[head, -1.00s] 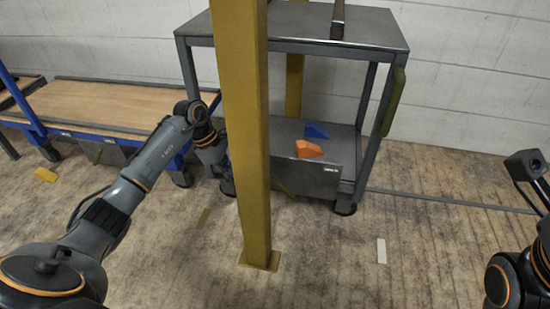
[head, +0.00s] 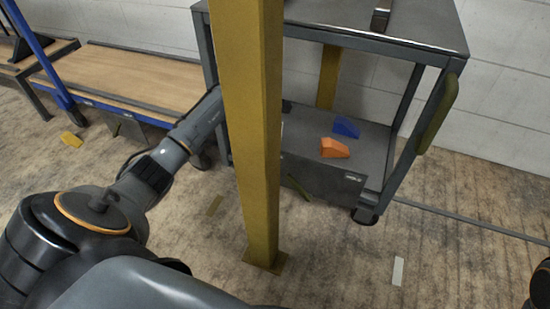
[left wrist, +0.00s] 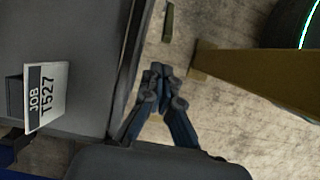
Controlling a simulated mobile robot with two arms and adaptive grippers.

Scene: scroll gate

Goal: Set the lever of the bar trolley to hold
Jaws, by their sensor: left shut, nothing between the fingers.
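A grey trolley (head: 318,31) with a top deck and a lower shelf stands behind a yellow post; I cannot tell from a label whether it is the bar trolley. A thin olive strip (head: 299,188) shows low at its front, possibly a lever; its setting cannot be read. My left arm reaches behind the post, which hides its gripper in the head view. In the left wrist view my left gripper (left wrist: 161,72) has its fingertips together, empty, beside a grey panel (left wrist: 65,50) with a "JOB T527" tag (left wrist: 45,95). My right gripper is out of view.
The yellow post (head: 252,130) stands close in front of the grey trolley; it also shows in the left wrist view (left wrist: 255,85). An orange block (head: 334,148) and a blue block (head: 346,127) lie on the shelf. A blue-framed wooden cart (head: 140,80) stands left. Floor at right is mostly clear.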

